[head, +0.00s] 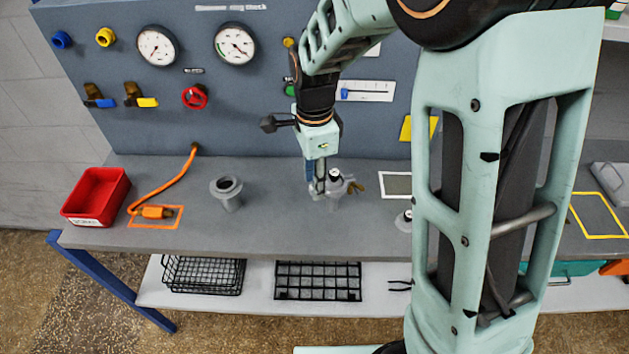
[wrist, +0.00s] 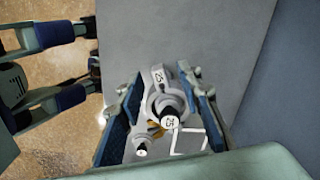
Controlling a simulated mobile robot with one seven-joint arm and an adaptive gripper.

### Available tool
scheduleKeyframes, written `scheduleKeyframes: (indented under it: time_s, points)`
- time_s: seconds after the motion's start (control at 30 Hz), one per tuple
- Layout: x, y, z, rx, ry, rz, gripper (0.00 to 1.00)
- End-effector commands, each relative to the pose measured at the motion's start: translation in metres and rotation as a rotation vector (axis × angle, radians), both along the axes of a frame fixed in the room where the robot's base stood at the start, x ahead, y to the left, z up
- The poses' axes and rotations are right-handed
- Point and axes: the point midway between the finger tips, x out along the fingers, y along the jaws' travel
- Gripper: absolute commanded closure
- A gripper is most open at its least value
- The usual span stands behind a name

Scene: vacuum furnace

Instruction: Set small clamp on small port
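The small clamp (wrist: 158,79) is a light grey ring piece marked 25, with a brass wing nut (head: 357,187) at its side. It is low at the small port (head: 334,192) on the bench, and in the wrist view it appears around or against it. A dark stem with a white disc marked 25 (wrist: 168,122) rises there. I cannot tell whether the clamp is fully seated. My gripper (wrist: 161,80) points down with its blue-padded fingers on either side of the clamp. The right finger looks close to it; contact on the left is unclear.
A larger grey port (head: 228,192) stands to the left. A small white-topped part (head: 405,219) is at front right, near a white outline (head: 397,185). A red bin (head: 97,196) and an orange cable (head: 165,184) are at left. The gauge panel (head: 200,100) rises behind.

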Motion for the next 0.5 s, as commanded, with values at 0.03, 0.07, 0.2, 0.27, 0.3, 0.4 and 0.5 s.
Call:
scheduleKeyframes:
  time_s: [0.03, 0.07, 0.2, 0.27, 0.3, 0.4, 0.5]
  points:
    - [0.001, 0.000, 0.009, 0.002, -0.005, 0.000, 0.67]
    - [0.001, 0.001, 0.014, 0.002, -0.006, 0.000, 0.67]
    - [0.001, 0.001, 0.044, 0.002, -0.006, 0.001, 0.67]
    - [0.001, 0.001, 0.058, 0.002, -0.008, 0.000, 0.67]
    - [0.001, 0.001, 0.066, 0.002, -0.006, 0.000, 0.67]
    - [0.001, 0.000, 0.084, 0.002, -0.005, 0.000, 0.67]
    - [0.001, 0.000, 0.099, 0.001, -0.004, 0.000, 0.67]
